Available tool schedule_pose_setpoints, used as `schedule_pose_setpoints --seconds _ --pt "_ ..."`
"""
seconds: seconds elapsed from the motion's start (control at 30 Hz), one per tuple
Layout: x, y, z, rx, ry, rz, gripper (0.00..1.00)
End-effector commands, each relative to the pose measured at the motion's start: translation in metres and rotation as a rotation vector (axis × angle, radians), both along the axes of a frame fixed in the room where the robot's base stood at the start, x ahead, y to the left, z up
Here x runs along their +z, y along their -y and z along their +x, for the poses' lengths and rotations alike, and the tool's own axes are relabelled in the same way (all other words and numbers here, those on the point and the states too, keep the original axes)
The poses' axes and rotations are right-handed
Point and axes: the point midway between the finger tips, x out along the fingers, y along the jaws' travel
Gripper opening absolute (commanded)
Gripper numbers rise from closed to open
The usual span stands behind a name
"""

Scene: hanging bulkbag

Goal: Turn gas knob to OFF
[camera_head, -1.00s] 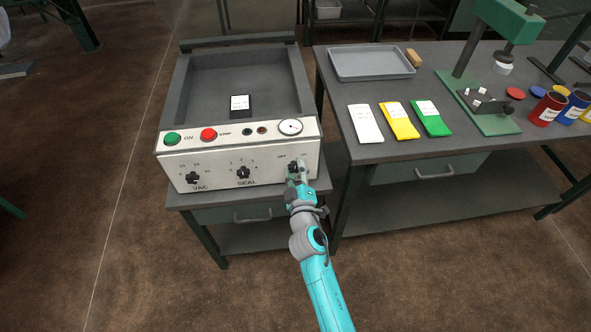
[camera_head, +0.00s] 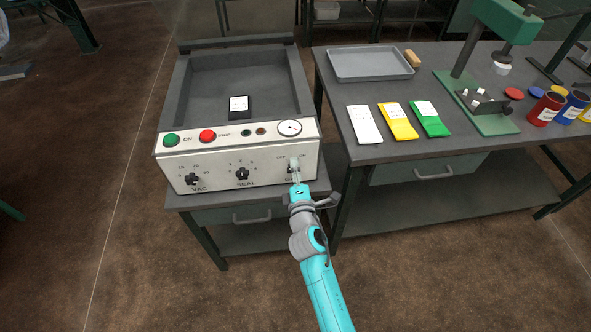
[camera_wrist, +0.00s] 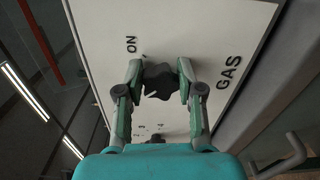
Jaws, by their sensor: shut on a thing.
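The gas knob is a black lobed knob at the right end of the machine's white front panel (camera_head: 270,165). In the wrist view the gas knob (camera_wrist: 158,82) sits between my two fingers, beside the printed words "ON" and "GAS". My gripper (camera_wrist: 158,85) is shut on the knob, with a finger on each side. In the head view my gripper (camera_head: 295,170) is at the panel's right end and covers most of the knob. Which mark the knob points to cannot be read clearly.
The VAC knob (camera_head: 192,179) and SEAL knob (camera_head: 242,173) are to the left on the panel. A green button (camera_head: 171,140), a red button (camera_head: 207,136) and a gauge (camera_head: 290,128) are above. A workbench (camera_head: 390,150) with pouches stands close on the right.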

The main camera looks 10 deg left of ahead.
Motion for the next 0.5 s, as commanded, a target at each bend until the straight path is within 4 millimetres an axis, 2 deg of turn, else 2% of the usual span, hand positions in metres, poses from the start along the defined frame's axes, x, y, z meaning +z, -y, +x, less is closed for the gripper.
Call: schedule_pose_setpoints --seconds 0.5 --pt "-0.0009 -0.0006 -0.0006 0.001 0.021 -0.08 0.02"
